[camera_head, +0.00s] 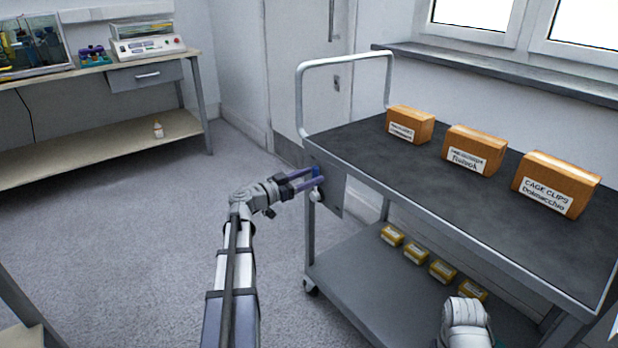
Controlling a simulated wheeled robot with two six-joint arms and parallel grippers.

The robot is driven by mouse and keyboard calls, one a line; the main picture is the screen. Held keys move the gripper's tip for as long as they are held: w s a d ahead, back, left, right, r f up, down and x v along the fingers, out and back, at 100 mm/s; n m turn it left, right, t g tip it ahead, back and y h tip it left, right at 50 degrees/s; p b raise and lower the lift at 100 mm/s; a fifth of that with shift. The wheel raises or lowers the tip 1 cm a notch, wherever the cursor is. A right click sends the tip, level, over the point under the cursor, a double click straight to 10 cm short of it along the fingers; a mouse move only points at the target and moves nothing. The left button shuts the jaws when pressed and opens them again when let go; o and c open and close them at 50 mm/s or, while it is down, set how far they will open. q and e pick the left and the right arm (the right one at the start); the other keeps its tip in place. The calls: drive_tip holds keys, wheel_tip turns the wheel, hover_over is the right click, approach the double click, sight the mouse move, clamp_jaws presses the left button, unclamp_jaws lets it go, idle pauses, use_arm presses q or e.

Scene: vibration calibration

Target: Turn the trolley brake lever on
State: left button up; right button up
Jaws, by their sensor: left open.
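The grey trolley (352,150) stands on the right, with a push handle at its far left end. A grey plate (329,189) hangs below its top deck at the left end. A small blue part (316,171) and a pale round knob (317,196) show on this plate; the lever itself is mostly hidden by my fingers. My left gripper (314,179) is open, with its two purple-grey fingers pointing right at the plate, around or just in front of the blue part. I cannot tell whether they touch it. My right gripper is not in view.
Several cardboard boxes (477,150) stand on the top deck, and smaller yellow boxes (416,252) on the lower shelf. A workbench (100,72) with instruments stands at the back left. The floor (130,240) between is clear. Part of my right arm covers the shelf's front.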

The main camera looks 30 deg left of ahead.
use_arm(q)
drive_tip(key=shift+c, duration=0.2)
clamp_jaws()
idle(1.1)
